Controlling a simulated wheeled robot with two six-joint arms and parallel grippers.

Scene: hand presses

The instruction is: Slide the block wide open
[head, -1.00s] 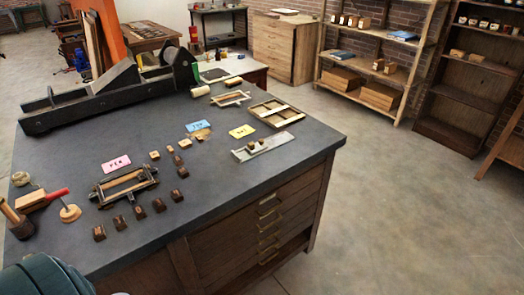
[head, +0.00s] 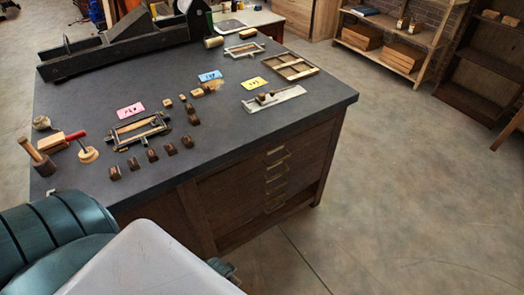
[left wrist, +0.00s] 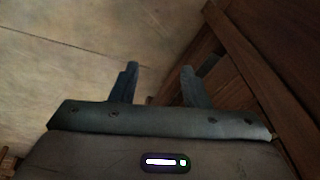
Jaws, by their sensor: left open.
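Which piece is the task's block I cannot tell for certain. A small black-framed press (head: 139,130) with a pale wooden bar lies by a pink card on the table. A flat metal plate (head: 274,100) bears small wooden pieces near the table's right edge. My left gripper is open and empty in the left wrist view (left wrist: 160,84), low beside the wooden table front. In the head view only a bit of my left gripper (head: 226,268) shows past my pale arm link, below the tabletop and apart from these pieces. My right gripper is not in view.
The grey tabletop (head: 245,140) has drawers with handles beneath. Several dark stamps stand around the framed press. A mallet (head: 38,157) and a red-handled tool lie at left. A long black press (head: 125,42) stands at the back. A divided wooden frame (head: 292,66) lies behind the plate.

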